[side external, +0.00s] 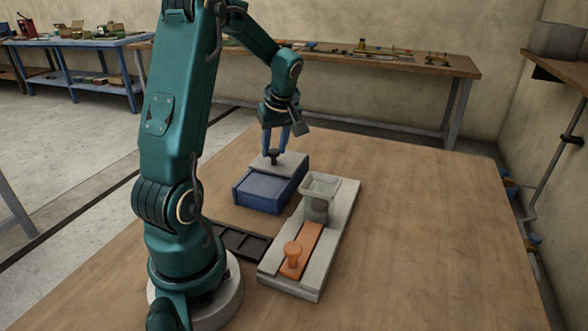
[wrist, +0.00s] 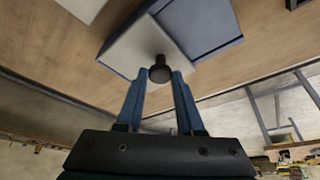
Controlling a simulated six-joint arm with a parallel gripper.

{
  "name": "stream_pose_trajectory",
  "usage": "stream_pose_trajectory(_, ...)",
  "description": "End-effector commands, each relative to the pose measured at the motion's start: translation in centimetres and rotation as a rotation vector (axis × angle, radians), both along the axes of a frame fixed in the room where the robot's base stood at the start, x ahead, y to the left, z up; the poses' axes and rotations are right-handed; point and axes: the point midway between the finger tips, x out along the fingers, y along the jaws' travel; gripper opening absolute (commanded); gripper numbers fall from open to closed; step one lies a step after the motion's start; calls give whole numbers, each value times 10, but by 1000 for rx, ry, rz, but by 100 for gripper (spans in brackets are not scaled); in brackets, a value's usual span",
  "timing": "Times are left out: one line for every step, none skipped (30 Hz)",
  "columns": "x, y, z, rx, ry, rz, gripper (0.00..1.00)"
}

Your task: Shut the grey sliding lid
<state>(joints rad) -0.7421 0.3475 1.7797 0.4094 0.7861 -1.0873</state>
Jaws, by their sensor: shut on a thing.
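The grey sliding lid (side external: 285,163) lies on the far part of a blue box (side external: 262,192). The nearer part of the box top is not covered by it. The lid also shows in the wrist view (wrist: 135,47), beside the uncovered blue part of the box (wrist: 200,22). A black knob (wrist: 160,70) stands on the lid. My gripper (side external: 274,151) points down from above, with its two blue fingers shut on the knob from either side. The fingertips also show at the knob in the wrist view (wrist: 159,76).
A grey slotted board (side external: 338,218) with an orange slider (side external: 302,249) and a grey cup-like block (side external: 319,196) stands right of the box. A black divided tray (side external: 238,242) lies in front. The table's right side is clear.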

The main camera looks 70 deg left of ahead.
Motion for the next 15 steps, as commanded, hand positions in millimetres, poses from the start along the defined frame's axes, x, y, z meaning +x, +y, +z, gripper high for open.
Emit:
stream_pose_trajectory(5,6,1,5,-3,1,0)
stream_pose_trajectory(8,9,1,5,-2,0,0)
stream_pose_trajectory(11,12,1,6,-3,0,0)
stream_pose_trajectory(13,14,1,5,-2,-1,0)
stream_pose_trajectory(14,15,1,6,-2,-1,0)
stream_pose_trajectory(16,17,1,6,-2,-1,0)
stream_pose_trajectory(17,18,1,6,-2,-1,0)
stream_pose_trajectory(18,19,1,6,-3,-1,0)
stream_pose_trajectory(18,19,1,6,-4,-2,0)
stream_pose_trajectory(19,20,1,7,-4,-2,0)
stream_pose_trajectory(19,20,1,7,-5,-2,0)
stream_pose_trajectory(19,20,1,8,-6,-2,0)
stream_pose_trajectory(19,20,1,9,-6,-3,0)
stream_pose_trajectory(19,21,1,9,-6,-3,0)
stream_pose_trajectory(19,21,1,10,-6,-3,0)
